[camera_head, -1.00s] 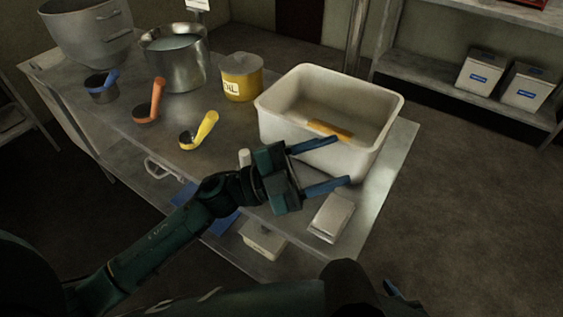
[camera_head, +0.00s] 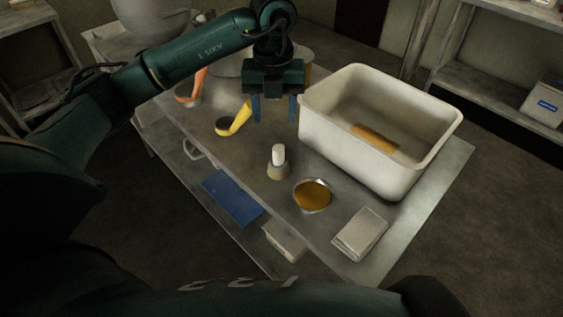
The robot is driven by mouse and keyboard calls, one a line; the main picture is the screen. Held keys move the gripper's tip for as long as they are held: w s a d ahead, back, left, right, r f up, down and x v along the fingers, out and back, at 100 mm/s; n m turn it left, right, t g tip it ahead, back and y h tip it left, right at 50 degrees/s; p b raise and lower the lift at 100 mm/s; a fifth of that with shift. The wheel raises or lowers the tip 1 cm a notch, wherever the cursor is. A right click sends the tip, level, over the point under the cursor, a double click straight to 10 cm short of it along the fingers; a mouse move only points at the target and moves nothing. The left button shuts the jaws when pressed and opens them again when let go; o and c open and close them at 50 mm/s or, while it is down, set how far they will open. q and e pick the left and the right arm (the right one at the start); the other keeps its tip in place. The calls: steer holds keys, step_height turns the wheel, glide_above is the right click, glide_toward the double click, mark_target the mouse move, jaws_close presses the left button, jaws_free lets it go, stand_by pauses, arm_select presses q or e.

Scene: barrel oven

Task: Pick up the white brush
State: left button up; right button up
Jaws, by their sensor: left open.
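The white brush (camera_head: 278,161) stands upright on the metal table, with a white handle on top and a beige lower part. It is left of a small round bowl with amber contents (camera_head: 312,195). My left gripper (camera_head: 274,108) is open and empty, with its blue fingers pointing down. It is above and behind the brush in the picture, apart from it, between the yellow ladle and the large white tub. My right gripper is not in view.
The large white tub (camera_head: 345,142) holds a yellow-brown piece (camera_head: 375,138). A yellow ladle (camera_head: 237,120) and an orange ladle (camera_head: 193,88) lie to the left. A pale flat box (camera_head: 360,233) lies at the table's front right. The table (camera_head: 240,165) is clear just left of the brush.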

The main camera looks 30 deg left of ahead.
mark_target(278, 147)
arm_select(q)
step_height(278, 147, down, 6)
steer(key=shift+r, duration=0.15)
steer(key=shift+d+f+p, duration=0.25)
steer(key=shift+f+p, duration=0.05)
steer(key=shift+f, duration=1.1)
steer(key=shift+d+f+p, duration=0.2)
steer(key=shift+f+p, duration=0.05)
steer(key=shift+f, duration=1.15)
steer(key=c, duration=1.1)
steer(key=shift+r, duration=0.1)
step_height(278, 147, up, 10)
steer(key=shift+f+b, duration=0.1)
steer(key=shift+b, duration=0.25)
steer(key=o, duration=0.4)
steer(key=shift+c, duration=1.3)
